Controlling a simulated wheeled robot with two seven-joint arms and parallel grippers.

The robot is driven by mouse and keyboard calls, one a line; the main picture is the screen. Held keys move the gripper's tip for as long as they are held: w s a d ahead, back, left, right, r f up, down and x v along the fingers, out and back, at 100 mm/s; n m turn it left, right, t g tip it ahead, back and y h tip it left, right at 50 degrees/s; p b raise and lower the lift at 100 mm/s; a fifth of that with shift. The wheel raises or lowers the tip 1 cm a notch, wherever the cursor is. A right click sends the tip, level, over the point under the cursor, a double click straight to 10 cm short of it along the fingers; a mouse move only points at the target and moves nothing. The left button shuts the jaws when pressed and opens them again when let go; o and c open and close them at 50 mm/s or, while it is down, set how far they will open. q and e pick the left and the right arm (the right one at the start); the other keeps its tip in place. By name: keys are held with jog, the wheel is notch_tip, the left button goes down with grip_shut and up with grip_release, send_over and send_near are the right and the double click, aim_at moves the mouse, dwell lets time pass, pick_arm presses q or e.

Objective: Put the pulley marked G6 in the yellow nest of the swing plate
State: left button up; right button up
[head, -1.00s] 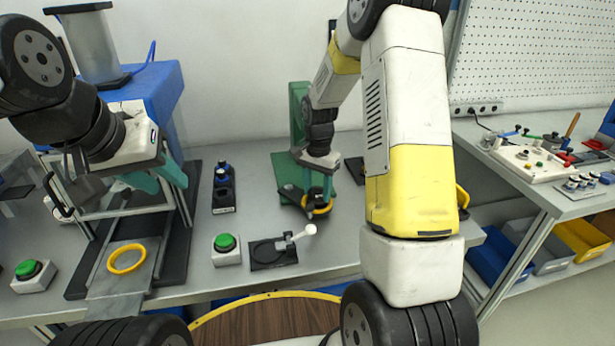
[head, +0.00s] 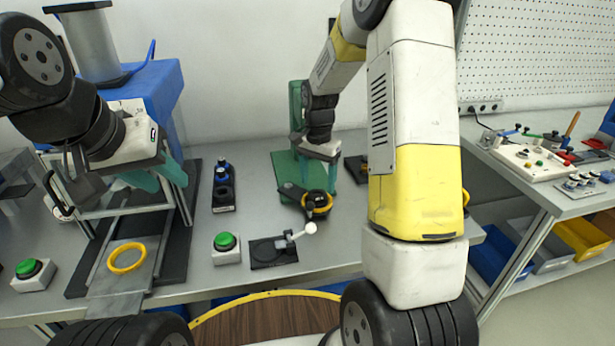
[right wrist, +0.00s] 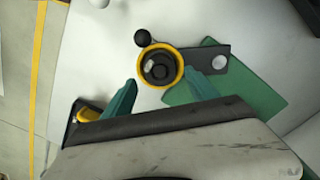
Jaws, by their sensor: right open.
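The swing plate (head: 292,191) is a dark arm over a green base on the bench; its yellow nest (head: 328,209) is a ring at its end. A black pulley (right wrist: 160,68) sits inside the yellow nest (right wrist: 181,66) in the right wrist view. I cannot read a mark on it. My right gripper (head: 320,170) is open and empty, just above the nest, its teal fingers apart on either side of it in the right wrist view (right wrist: 160,92). My left gripper (head: 158,178) is at the left, its teal fingers apart and nothing visible between them.
A yellow ring (head: 127,258) lies on a grey slide at the left. A black holder with blue-topped parts (head: 222,188), a green button (head: 225,243) and a white-knobbed lever on a black plate (head: 272,252) stand between. A side bench (head: 550,180) is at the right.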

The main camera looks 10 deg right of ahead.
aim_at(317, 195)
notch_tip(317, 195, up, 9)
jog(key=s+r+n+t+y, duration=0.1)
jog(key=s+r+n+t, duration=0.3)
jog(key=s+r, duration=0.8)
jog(key=s+a+n+t+y, duration=0.1)
jog(key=s+n, duration=0.4)
jog(key=s, duration=0.7)
jog(key=shift+s+a+t, duration=0.15)
jog(key=shift+a+t, duration=0.45)
